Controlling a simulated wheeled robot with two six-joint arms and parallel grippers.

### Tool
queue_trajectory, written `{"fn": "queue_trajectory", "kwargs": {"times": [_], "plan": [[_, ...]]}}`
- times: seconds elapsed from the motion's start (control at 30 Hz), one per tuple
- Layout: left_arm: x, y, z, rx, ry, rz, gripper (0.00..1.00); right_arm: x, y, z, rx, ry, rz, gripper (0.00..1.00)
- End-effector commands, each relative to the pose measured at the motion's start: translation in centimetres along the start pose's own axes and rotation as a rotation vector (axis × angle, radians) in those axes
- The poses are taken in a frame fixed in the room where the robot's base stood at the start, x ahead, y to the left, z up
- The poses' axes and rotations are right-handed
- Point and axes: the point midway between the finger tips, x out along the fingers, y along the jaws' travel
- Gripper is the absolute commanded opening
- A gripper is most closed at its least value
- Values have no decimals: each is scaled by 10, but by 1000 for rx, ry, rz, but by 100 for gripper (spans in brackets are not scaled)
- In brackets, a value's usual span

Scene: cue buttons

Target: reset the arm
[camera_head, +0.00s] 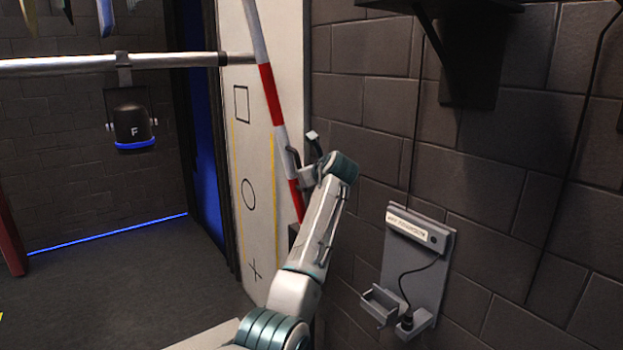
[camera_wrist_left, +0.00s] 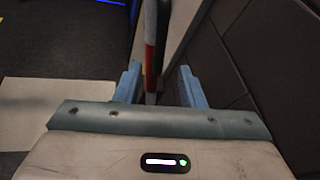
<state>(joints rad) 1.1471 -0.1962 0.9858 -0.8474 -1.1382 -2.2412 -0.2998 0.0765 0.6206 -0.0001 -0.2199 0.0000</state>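My left gripper (camera_head: 303,162) is at the end of the arm that rises from the bottom of the head view. It is beside a red-and-white striped pole (camera_head: 270,90) that leans in front of a white panel. In the left wrist view the two blue fingers of the gripper (camera_wrist_left: 159,88) are spread apart. The striped pole (camera_wrist_left: 151,50) shows in the gap, with room on its right side. I cannot tell whether the pole is between the fingers or just beyond them. My right gripper is in neither view.
The white panel (camera_head: 256,165) carries a square, a circle and a cross. A grey wall bracket (camera_head: 420,260) with a cord is on the brick wall at right. A horizontal bar (camera_head: 60,64) holds a dark hanging unit marked F (camera_head: 132,125). The floor at left is clear.

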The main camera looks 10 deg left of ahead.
Motion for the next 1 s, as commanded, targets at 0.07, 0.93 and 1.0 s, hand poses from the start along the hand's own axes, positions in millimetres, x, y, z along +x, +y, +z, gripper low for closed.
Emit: {"fn": "queue_trajectory", "kwargs": {"times": [0.07, 0.93, 1.0], "plan": [[-6, 0, -1, -2, -1, -2, 36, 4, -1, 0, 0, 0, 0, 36], [70, 69, -232, -293, 235, 11, 36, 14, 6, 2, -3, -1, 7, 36], [79, 89, -281, -367, 284, 27, 36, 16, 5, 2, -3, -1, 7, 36]]}}
